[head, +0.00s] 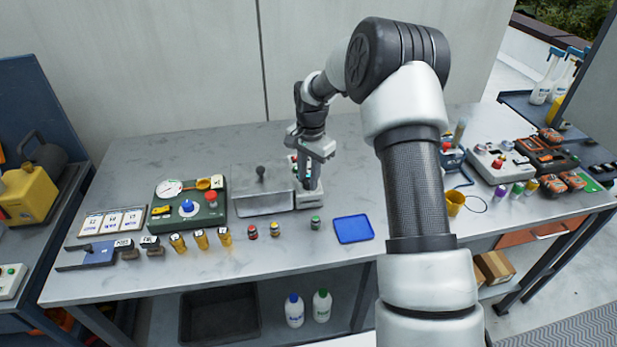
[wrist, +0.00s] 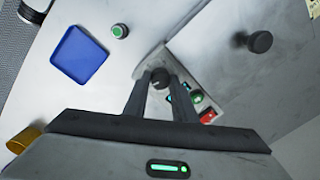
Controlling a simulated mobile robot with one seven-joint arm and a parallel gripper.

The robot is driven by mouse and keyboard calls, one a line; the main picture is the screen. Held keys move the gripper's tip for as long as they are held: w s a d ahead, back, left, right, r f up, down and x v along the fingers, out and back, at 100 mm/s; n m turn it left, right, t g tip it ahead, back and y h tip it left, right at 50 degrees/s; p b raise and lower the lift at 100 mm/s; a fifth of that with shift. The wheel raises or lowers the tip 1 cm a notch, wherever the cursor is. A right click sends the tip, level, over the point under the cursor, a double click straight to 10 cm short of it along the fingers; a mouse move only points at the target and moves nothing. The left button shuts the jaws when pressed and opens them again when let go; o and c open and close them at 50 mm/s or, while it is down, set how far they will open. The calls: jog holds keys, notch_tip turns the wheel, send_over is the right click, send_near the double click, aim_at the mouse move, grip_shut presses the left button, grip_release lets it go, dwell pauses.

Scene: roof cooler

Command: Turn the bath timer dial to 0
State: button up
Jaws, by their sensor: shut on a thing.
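The timer unit is a pale panel (head: 311,199) standing on the bench under my gripper (head: 309,184) in the head view. In the wrist view the panel (wrist: 148,63) carries a round black dial (wrist: 160,78). My gripper (wrist: 162,76) points down at it, with one finger on each side, and is shut on the dial. A green button (wrist: 196,97) and a red button (wrist: 207,116) sit beside the fingers. The dial's pointer and scale marks cannot be read, and in the head view my gripper hides the dial.
A lidded metal box (head: 262,204) with a black knob stands close on the left. A blue tray (head: 353,229) and a green-topped jar (head: 316,223) lie in front. A green control box (head: 190,205) stands farther left.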

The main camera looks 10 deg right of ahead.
jog(key=n, duration=1.3)
jog(key=shift+w+n, duration=0.1)
jog(key=shift+n, duration=0.2)
jog(key=n, duration=0.3)
jog(key=shift+a+n+g, duration=0.1)
jog(key=shift+n+g, duration=0.2)
jog(key=shift+g, duration=0.1)
jog(key=shift+n, duration=1.9)
jog(key=o, duration=1)
jog(key=shift+o, duration=0.2)
